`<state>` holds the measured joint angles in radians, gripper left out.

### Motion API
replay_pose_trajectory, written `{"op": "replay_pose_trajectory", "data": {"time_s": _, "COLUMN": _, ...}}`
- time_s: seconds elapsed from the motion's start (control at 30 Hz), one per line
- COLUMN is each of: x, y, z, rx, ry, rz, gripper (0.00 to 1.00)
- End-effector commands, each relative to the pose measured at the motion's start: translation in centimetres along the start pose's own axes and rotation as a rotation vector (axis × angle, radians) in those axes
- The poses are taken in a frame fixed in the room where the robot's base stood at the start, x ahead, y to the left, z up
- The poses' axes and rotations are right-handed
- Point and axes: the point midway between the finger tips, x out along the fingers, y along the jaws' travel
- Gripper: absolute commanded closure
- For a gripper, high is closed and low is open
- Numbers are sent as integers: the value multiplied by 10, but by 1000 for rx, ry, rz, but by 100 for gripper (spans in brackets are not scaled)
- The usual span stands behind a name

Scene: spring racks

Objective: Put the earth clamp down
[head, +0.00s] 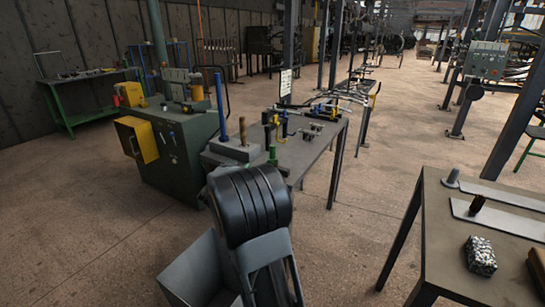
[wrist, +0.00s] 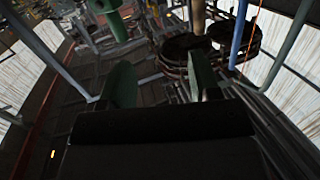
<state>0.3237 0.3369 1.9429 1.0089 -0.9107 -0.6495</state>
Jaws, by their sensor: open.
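My gripper (wrist: 163,86) shows in the wrist view with its two dark green fingers apart. I see nothing held between them. In the head view my own arm fills the lower middle and I cannot make out the fingers there. I cannot pick out the earth clamp for certain in either view. Several small tools and fittings, some blue, yellow and dark, lie on the grey bench (head: 318,160) beyond my arm, too small to tell apart.
A dark green cabinet (head: 175,155) with a yellow box (head: 138,139) stands left of the bench. A table (head: 440,235) at the right holds plates and a speckled block (head: 480,256). A green-framed bench (head: 90,95) is at the far left. Open floor lies between bench and right table.

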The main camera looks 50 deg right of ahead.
Motion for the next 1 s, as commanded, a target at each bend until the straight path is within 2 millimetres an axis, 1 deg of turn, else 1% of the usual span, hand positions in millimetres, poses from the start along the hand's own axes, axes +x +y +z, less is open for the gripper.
{"op": "replay_pose_trajectory", "data": {"time_s": 0.03, "x": 8, "y": 11, "z": 2, "rx": -9, "ry": 22, "rz": 68, "gripper": 43}}
{"op": "replay_pose_trajectory", "data": {"time_s": 0.1, "x": 15, "y": 25, "z": 4, "rx": -20, "ry": 49, "rz": 149, "gripper": 43}}
{"op": "replay_pose_trajectory", "data": {"time_s": 0.23, "x": 26, "y": 42, "z": 5, "rx": -35, "ry": 77, "rz": 242, "gripper": 43}}
{"op": "replay_pose_trajectory", "data": {"time_s": 0.3, "x": 36, "y": 48, "z": 5, "rx": -39, "ry": 84, "rz": 264, "gripper": 43}}
{"op": "replay_pose_trajectory", "data": {"time_s": 0.5, "x": 71, "y": 59, "z": 2, "rx": -39, "ry": 87, "rz": 271, "gripper": 43}}
{"op": "replay_pose_trajectory", "data": {"time_s": 0.6, "x": 85, "y": 62, "z": 0, "rx": -40, "ry": 87, "rz": 269, "gripper": 43}}
{"op": "replay_pose_trajectory", "data": {"time_s": 0.7, "x": 96, "y": 64, "z": -1, "rx": -40, "ry": 87, "rz": 267, "gripper": 43}}
{"op": "replay_pose_trajectory", "data": {"time_s": 0.93, "x": 107, "y": 68, "z": -3, "rx": -39, "ry": 86, "rz": 266, "gripper": 43}}
{"op": "replay_pose_trajectory", "data": {"time_s": 1.0, "x": 114, "y": 70, "z": -3, "rx": -39, "ry": 87, "rz": 267, "gripper": 43}}
